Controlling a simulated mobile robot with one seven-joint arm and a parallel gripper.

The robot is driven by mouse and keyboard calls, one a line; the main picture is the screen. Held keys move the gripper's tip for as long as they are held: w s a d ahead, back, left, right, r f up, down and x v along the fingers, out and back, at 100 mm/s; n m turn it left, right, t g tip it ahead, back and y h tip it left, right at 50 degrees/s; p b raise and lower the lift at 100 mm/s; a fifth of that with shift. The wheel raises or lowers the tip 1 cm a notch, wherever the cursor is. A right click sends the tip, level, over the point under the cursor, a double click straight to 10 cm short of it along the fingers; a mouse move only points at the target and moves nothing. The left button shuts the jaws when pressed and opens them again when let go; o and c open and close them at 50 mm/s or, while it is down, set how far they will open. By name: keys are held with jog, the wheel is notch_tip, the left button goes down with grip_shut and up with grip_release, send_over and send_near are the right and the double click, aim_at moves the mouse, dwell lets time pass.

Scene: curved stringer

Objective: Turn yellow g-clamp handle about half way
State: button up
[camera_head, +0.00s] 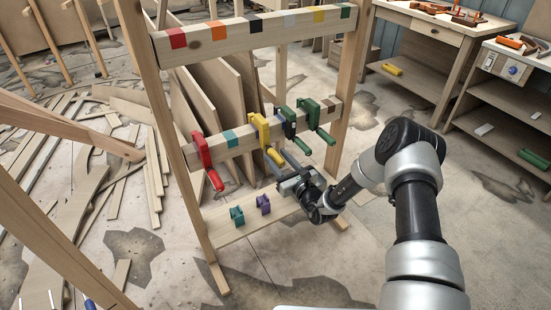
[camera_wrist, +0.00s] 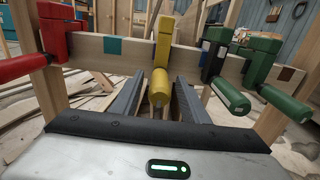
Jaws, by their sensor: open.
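The yellow g-clamp (camera_head: 262,130) hangs on the middle rail of the wooden rack. It also shows in the wrist view (camera_wrist: 162,50), where its yellow handle (camera_wrist: 159,88) points down toward me. My gripper (camera_head: 285,165) is just in front of and below that clamp. In the wrist view its two dark fingers (camera_wrist: 158,95) stand apart, one on each side of the yellow handle. The jaws are open, and I cannot tell whether either finger touches the handle. In the head view my gripper partly hides the handle.
A red clamp (camera_head: 203,152) is to the left on the same rail. A dark clamp (camera_wrist: 215,60) and a green clamp (camera_head: 318,118) are close on the right. Workbenches (camera_head: 470,40) stand at the right.

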jog(key=shift+x, duration=0.9)
jog(key=shift+c, duration=0.3)
grip_shut()
